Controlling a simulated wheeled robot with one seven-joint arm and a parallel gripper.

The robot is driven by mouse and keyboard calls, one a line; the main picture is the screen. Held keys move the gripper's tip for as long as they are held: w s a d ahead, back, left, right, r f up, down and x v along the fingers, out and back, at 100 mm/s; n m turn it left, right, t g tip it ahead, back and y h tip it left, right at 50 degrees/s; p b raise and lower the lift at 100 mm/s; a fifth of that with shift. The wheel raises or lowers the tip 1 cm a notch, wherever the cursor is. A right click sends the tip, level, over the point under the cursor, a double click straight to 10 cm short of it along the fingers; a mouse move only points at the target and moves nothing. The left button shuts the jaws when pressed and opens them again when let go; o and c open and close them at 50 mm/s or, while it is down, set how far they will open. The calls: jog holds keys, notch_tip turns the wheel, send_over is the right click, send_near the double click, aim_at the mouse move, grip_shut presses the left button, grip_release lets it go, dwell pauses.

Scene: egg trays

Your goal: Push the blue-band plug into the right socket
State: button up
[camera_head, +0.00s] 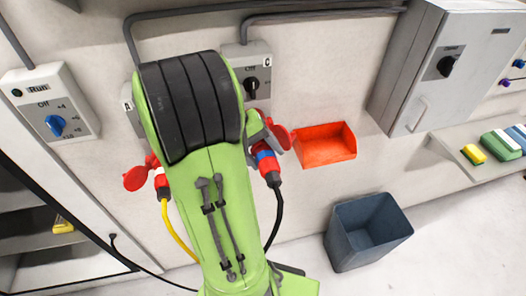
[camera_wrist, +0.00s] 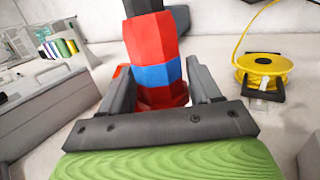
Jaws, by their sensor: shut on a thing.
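The blue-band plug (camera_head: 268,166) is red with a blue ring and a black cable. It also fills the top middle of the wrist view (camera_wrist: 153,40). My gripper (camera_wrist: 162,85) is shut on it, with one grey finger on each side. In the head view the plug is just below the right socket's open red lid (camera_head: 280,134), under the grey box marked C (camera_head: 252,72). My green arm hides most of the right socket, so I cannot tell whether the plug's front is in it.
A red plug (camera_head: 162,184) with a yellow cable is at the left socket, beside its open red lid (camera_head: 136,179). An orange wall bin (camera_head: 325,146) is close to the right. A dark bin (camera_head: 345,245) stands below it, and a grey cabinet (camera_head: 425,65) is at upper right.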

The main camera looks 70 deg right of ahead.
jog(key=shift+w+d+p, duration=0.1)
jog(key=shift+d+p, duration=0.1)
jog(key=shift+p, duration=0.15)
dwell(0.3)
jog(key=shift+w+d, duration=0.15)
jog(key=shift+d, duration=0.1)
jog(key=shift+w+d+r+p, duration=0.1)
jog(key=shift+w+d+p, duration=0.35)
jog(key=shift+d+p, duration=0.3)
jog(key=shift+w+d+f+p, duration=0.1)
jog(key=shift+w+d+p, duration=0.35)
jog(key=shift+d+p, duration=0.35)
jog(key=shift+w+d+r+p, duration=0.1)
jog(key=shift+w+d+p, duration=0.35)
jog(key=shift+d+p, duration=0.3)
dwell(2.5)
jog(key=o, duration=0.5)
jog(key=o, duration=0.8)
jog(key=shift+w, duration=0.15)
jog(key=shift+c, duration=0.2)
